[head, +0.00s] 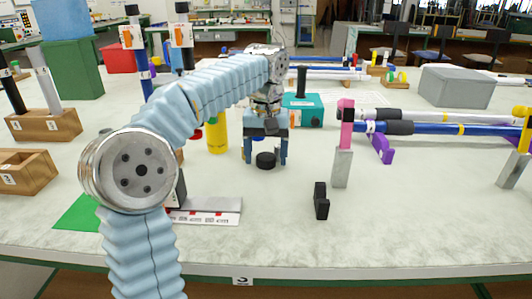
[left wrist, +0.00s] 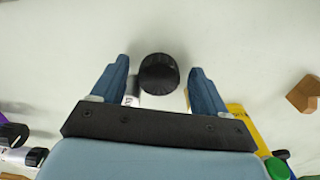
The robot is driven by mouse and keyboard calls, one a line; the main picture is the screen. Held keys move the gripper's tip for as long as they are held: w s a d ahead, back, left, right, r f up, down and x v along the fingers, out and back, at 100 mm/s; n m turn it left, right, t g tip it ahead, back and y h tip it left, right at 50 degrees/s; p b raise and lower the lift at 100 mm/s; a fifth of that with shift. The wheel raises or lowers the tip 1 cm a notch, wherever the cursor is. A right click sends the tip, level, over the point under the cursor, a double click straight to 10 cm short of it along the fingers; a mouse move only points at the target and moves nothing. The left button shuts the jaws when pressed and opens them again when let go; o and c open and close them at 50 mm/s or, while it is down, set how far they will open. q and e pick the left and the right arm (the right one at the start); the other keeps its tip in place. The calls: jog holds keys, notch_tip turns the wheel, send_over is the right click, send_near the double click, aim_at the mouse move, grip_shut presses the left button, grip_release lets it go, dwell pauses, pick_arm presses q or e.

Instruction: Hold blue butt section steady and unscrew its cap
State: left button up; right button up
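A blue rod section (head: 445,128) lies across upright supports at the right in the head view. A thick black part (head: 400,127) is near its left end, and a white rod (head: 430,115) lies just behind it. My left gripper (head: 265,157) is low over the middle of the table, left of the rods. Its fingers are apart, with a round black cap (head: 265,160) between them. In the left wrist view the cap (left wrist: 158,73) sits between the open fingers (left wrist: 160,85) with gaps at both sides. I cannot tell what it rests on. My right gripper is not in view.
A pink-topped grey support (head: 342,165) and a small black block (head: 321,201) stand right of the left gripper. A yellow cylinder (head: 216,135) and a teal box (head: 303,112) are close by. Wooden holders (head: 45,125) stand at left. The front right table is clear.

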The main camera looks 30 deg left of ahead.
aim_at(266, 158)
pick_arm(q)
jog(key=shift+r, duration=0.1)
notch_tip(266, 158, up, 6)
jog(key=shift+r+p, duration=0.2)
jog(key=shift+p, duration=0.75)
jog(key=shift+r, duration=0.55)
